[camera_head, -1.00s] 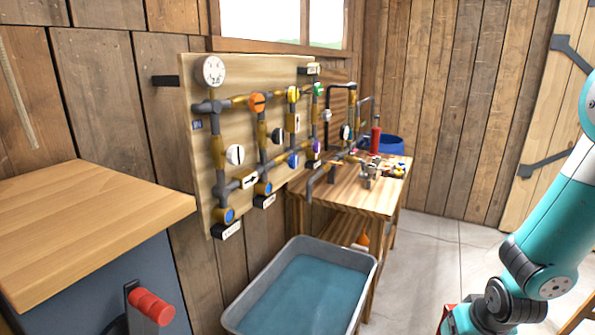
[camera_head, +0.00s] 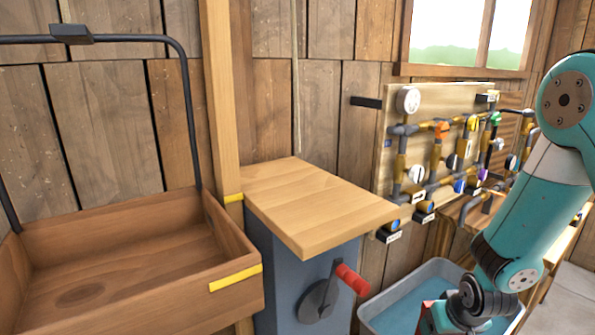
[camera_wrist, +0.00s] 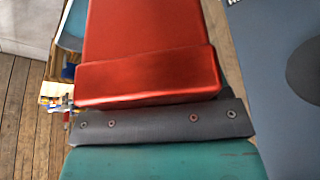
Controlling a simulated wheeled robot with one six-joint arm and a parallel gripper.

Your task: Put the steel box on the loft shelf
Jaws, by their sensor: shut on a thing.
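The fingertips are hidden. No loft shelf can be made out in either view.
A wooden tray (camera_head: 236,283) with a black hoop stands at left, empty. Beside it is a grey-blue cabinet (camera_head: 290,275) with a wooden top and red-handled crank (camera_head: 351,280). A water basin (camera_head: 375,312) and pipe board (camera_head: 398,120) are at right.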

